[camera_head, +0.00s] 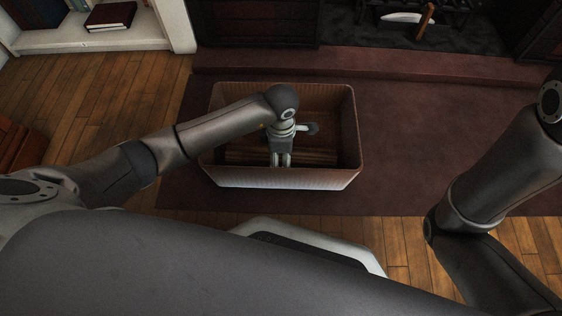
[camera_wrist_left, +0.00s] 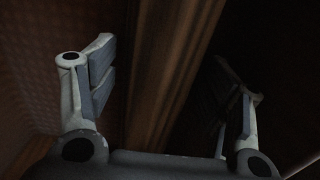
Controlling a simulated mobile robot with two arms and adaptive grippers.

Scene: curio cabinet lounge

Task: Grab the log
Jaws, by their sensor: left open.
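A brown log (camera_head: 312,158) lies along the near inside wall of a rectangular basket (camera_head: 290,179), running left to right in the head view. My left gripper (camera_head: 281,163) reaches down into the basket over the log. In the left wrist view the log (camera_wrist_left: 172,75) passes between the two spread fingers of my left gripper (camera_wrist_left: 168,95). The fingers are open, and I cannot tell whether either touches the log. My arm hides part of the basket's left side. The gripper of my right arm is outside the frames.
The basket stands on a dark red rug (camera_head: 430,130) over a wooden floor (camera_head: 130,90). A raised hearth (camera_head: 360,62) and a fireplace lie behind it. A white shelf (camera_head: 140,35) with a dark red book (camera_head: 110,16) is at the upper left. The rug right of the basket is clear.

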